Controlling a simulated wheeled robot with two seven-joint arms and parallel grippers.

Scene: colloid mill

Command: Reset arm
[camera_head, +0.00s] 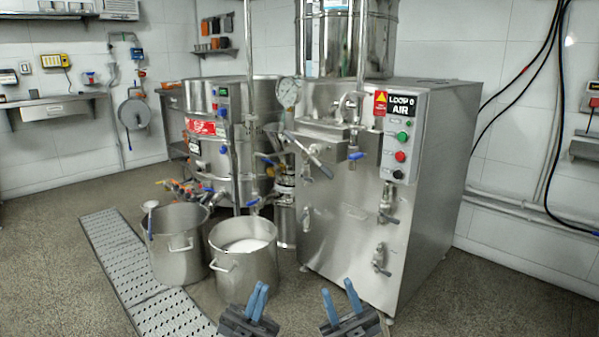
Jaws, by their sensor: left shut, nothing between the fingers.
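My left gripper (262,286) is at the bottom of the head view, left of centre. Its two blue fingers are close together, with nothing between them. My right gripper (337,286) is at the bottom, right of centre. Its blue fingers stand apart and the gap between them is empty. The arms behind the grippers are mostly out of the picture.
A steel pot with white contents (246,271) stands just behind my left gripper in the picture. Another pot (178,262) with a ladle is left of it. A perforated floor grate (125,265) runs along the left. The floor (500,300) at right is clear.

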